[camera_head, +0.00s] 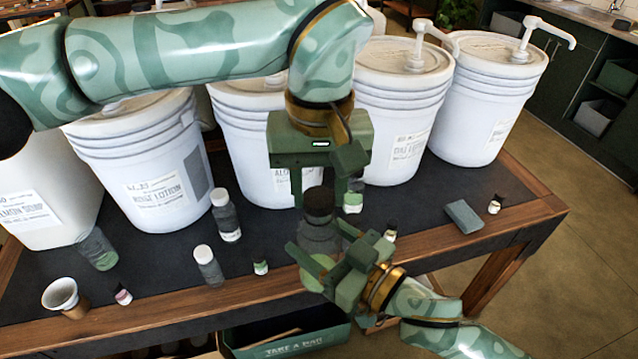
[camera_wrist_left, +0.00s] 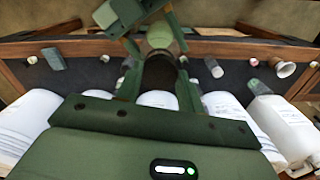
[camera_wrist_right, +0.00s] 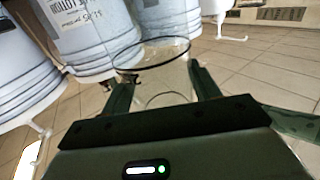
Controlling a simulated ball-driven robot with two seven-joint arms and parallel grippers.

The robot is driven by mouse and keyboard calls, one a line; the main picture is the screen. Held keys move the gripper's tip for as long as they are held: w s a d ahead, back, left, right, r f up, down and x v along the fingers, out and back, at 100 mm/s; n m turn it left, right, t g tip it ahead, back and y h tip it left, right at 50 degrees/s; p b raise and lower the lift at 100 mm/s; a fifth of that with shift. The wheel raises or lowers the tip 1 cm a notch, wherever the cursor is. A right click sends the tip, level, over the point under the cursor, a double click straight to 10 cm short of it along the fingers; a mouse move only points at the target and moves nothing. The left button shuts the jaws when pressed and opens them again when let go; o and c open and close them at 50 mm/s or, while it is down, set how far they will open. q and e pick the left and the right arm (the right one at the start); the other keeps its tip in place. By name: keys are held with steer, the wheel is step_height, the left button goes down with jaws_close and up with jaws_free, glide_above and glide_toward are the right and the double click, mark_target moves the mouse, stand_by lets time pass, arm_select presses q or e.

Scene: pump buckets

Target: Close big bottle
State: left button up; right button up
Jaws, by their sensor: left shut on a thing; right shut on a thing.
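The big bottle (camera_head: 318,236) is see-through grey with green low down. My left gripper (camera_head: 328,192) is shut on the cap from above, with a finger on each side of the cap (camera_wrist_left: 160,80) in the left wrist view. My right gripper (camera_head: 322,250) is shut around the bottle's body from the front right.
Large white pump buckets (camera_head: 400,110) line the back of the dark-topped table (camera_head: 430,225). Bottles with white caps (camera_head: 226,215), an open bottle (camera_head: 97,248), a cup (camera_head: 62,296) and several tiny bottles stand left and near. A grey block (camera_head: 465,216) lies right. A green crate (camera_head: 290,340) sits below.

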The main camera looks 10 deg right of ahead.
arm_select(q)
steer(key=shift+f, duration=0.6)
arm_select(e)
jaws_close()
arm_select(q)
steer(key=m, duration=0.6)
steer(key=o, duration=0.9)
steer(key=shift+o, duration=0.2)
steer(key=shift+r, duration=2.3)
steer(key=shift+c, duration=0.4)
